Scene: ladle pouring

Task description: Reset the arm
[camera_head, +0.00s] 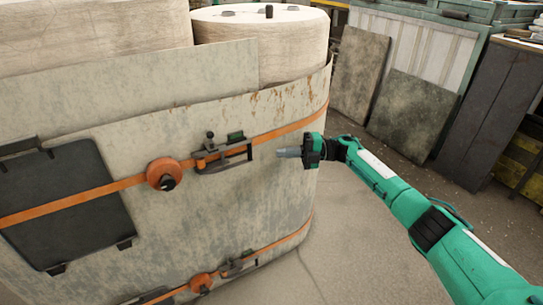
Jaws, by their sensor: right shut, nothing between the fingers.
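My right arm (397,196) is green and comes in from the lower right. My right gripper (290,153) is at its end, pointing left, with its grey fingers shut and empty. It is in front of the right part of a large worn grey container wall (230,215), to the right of a black latch handle (222,159) on an orange band. Whether the fingertips touch the wall cannot be told. My left gripper does not show.
Orange round knobs (164,174) and a dark panel (62,207) sit on the container's side. A pale cylinder (262,42) rises behind the wall. Grey slabs (414,110) and dark lockers (493,105) stand at the back right. Bare floor (350,255) lies below the arm.

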